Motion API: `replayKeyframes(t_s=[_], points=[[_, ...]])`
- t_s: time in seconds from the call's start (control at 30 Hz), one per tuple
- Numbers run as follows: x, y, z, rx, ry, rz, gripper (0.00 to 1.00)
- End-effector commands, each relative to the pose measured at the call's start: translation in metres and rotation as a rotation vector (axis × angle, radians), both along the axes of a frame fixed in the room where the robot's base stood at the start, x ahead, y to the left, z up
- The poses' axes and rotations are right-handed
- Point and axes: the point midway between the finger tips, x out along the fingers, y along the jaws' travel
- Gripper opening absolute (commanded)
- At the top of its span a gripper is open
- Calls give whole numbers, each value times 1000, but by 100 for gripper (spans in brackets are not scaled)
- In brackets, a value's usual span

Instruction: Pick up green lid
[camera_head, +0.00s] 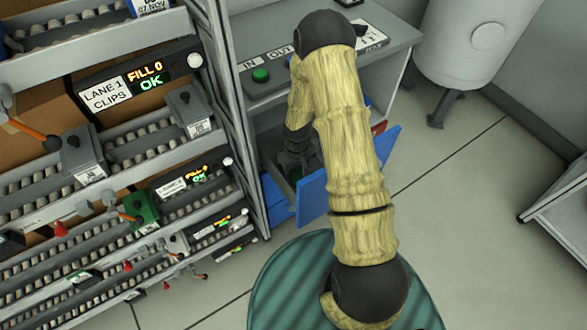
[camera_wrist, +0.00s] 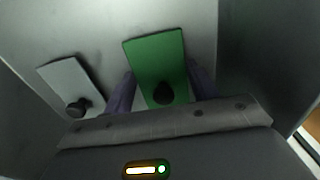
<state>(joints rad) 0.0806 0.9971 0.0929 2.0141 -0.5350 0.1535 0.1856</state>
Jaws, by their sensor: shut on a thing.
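The green lid (camera_wrist: 155,60) is a flat green plate with a round black knob. In the wrist view it lies between the two fingers of my gripper (camera_wrist: 160,95), which is shut on it at the knob end. In the head view my gripper (camera_head: 294,165) reaches down into the open part of the grey cabinet, behind a blue panel. My arm and the panel mostly hide the lid there.
A grey lid (camera_wrist: 72,85) with a black knob lies left of the green one on a pale surface. The blue panel (camera_head: 340,178) stands open in front of the cabinet (camera_head: 385,42). A roller rack (camera_head: 120,150) stands on the left. Floor is clear on the right.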

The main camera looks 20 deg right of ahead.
Motion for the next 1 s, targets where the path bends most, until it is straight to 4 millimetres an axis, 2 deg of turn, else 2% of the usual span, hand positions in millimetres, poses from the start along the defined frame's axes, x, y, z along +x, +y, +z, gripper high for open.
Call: replayKeyframes(t_s=[0.17, 0.37, 0.47, 0.8, 1.0], points=[[0, 0, 3, 0, -1, 0, 37], [1, -1, 24, 0, -3, -3, 37], [1, -1, 44, 1, -5, -2, 37], [1, -1, 134, 0, -6, -2, 37], [1, 0, 170, 0, -2, -1, 37]])
